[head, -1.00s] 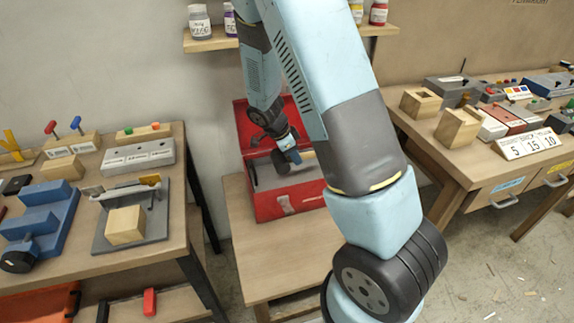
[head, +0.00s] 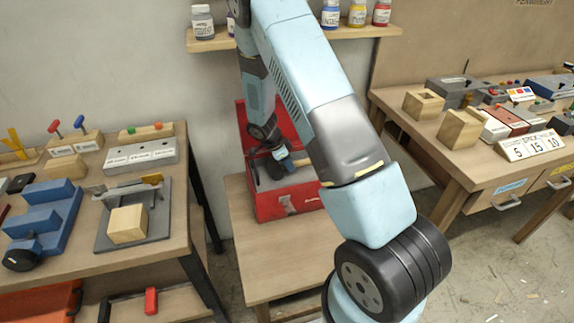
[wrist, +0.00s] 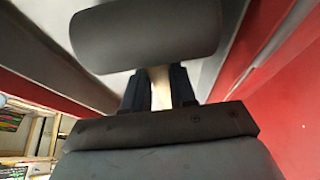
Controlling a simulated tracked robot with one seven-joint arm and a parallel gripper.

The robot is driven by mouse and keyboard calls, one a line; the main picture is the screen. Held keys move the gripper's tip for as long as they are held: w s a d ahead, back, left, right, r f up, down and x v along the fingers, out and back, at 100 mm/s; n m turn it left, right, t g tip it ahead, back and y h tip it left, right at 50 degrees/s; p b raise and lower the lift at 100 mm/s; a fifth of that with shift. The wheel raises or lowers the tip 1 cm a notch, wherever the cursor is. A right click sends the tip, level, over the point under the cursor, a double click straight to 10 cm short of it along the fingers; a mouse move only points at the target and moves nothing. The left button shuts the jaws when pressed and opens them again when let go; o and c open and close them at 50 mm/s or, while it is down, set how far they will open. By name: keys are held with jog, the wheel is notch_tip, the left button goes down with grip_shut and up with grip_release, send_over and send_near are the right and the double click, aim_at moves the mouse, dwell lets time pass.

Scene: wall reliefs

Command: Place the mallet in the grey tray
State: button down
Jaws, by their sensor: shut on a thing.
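My gripper (wrist: 159,90) is shut on the pale wooden handle of the mallet. The mallet's thick dark grey head (wrist: 145,35) fills the top of the wrist view, just beyond the fingertips. In the head view my gripper (head: 279,164) is low inside the open red toolbox (head: 290,203), and the mallet is mostly hidden by my arm. A grey tray (head: 305,174) shows in part inside the toolbox, around my gripper. I cannot tell whether the mallet touches it.
The toolbox's red walls (wrist: 285,110) are close on both sides of my gripper. The toolbox stands on a wooden table (head: 285,250) with bare room in front. A left bench (head: 80,265) and a right bench (head: 460,165) hold several blocks and fixtures. A bottle shelf (head: 210,42) is above.

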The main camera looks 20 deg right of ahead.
jog(key=shift+f, duration=0.3)
jog(key=c, duration=0.9)
grip_release()
jog(key=shift+r, duration=0.1)
